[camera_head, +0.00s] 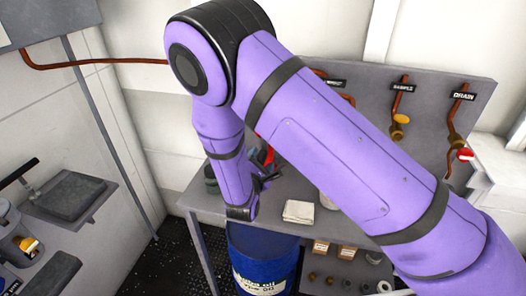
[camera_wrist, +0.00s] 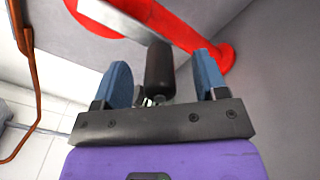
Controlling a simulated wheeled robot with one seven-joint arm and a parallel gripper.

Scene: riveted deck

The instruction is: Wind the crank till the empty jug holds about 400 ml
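In the wrist view, a black crank handle (camera_wrist: 160,70) stands between the two blue fingers of my gripper (camera_wrist: 165,80). A gap shows on each side of the handle, so the fingers are around it but apart from it. A grey crank arm (camera_wrist: 105,17) and a red curved body (camera_wrist: 185,30) lie beyond. In the head view, my gripper (camera_head: 266,178) is at the bench's left part, mostly hidden by my arm, close to a bit of the red body (camera_head: 265,156). I cannot make out the jug or its level; a pale vessel (camera_head: 328,201) is partly hidden behind my arm.
A blue drum (camera_head: 262,262) stands under the grey bench (camera_head: 210,199). A folded white cloth (camera_head: 298,211) lies on the bench. Copper pipes with an orange tap (camera_head: 401,119) and a red tap (camera_head: 465,155) are on the back panel. A side shelf (camera_head: 68,196) is at left.

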